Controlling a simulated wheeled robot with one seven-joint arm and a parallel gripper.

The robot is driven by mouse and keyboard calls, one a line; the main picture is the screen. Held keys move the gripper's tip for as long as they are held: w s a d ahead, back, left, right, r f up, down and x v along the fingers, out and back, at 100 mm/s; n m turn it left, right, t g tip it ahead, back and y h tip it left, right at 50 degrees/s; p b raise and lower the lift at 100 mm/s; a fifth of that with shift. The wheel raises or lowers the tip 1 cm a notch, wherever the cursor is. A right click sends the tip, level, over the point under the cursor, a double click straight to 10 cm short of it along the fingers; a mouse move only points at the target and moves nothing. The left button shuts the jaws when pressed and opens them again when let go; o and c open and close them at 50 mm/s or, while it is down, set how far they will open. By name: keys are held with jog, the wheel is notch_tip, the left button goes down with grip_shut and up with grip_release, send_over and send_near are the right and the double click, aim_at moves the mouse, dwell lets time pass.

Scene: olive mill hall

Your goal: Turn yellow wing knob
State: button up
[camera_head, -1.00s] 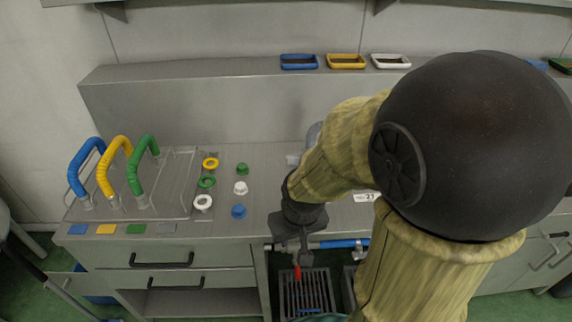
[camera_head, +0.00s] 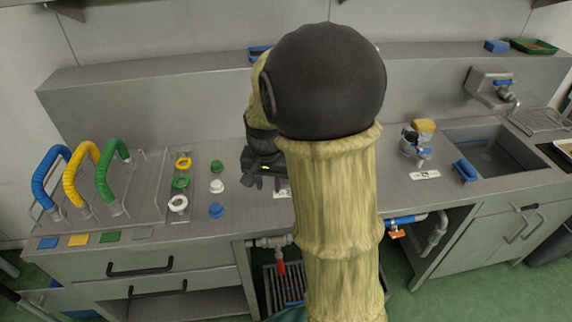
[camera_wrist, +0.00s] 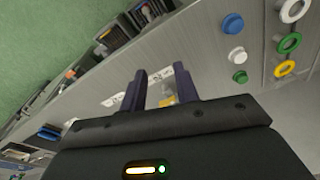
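No yellow wing knob can be made out for certain. My gripper (camera_head: 268,182) is over the bench, right of the rows of coloured rings and caps, and my arm covers much of the bench behind it. In the wrist view my gripper (camera_wrist: 160,88) has its two dark fingers apart, with no object clearly held between them. A white label (camera_head: 283,190) lies on the bench beside the gripper, partly hidden.
Yellow (camera_head: 183,163), green (camera_head: 181,183) and white (camera_head: 178,204) rings stand left of the gripper. Blue, yellow and green hoses arch at far left. A small fitting with a blue handle (camera_head: 424,153) stands left of the sink (camera_head: 490,155). A red-handled valve (camera_head: 281,268) is below the bench edge.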

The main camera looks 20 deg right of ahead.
jog(key=w+d+r+m+g+h+b, duration=0.1)
jog(key=w+d+r+m+h, duration=0.1)
jog(key=w+m, duration=0.5)
jog(key=w+d+r+m+g+h+b, duration=0.1)
jog(key=w+d+r+m, duration=0.1)
jog(key=w+d+m, duration=0.2)
jog(key=w+m, duration=0.3)
jog(key=w, duration=0.4)
jog(key=shift+h, duration=0.4)
jog(key=x, duration=1.7)
jog(key=shift+s+f, duration=0.15)
jog(key=shift+s, duration=0.1)
grip_shut()
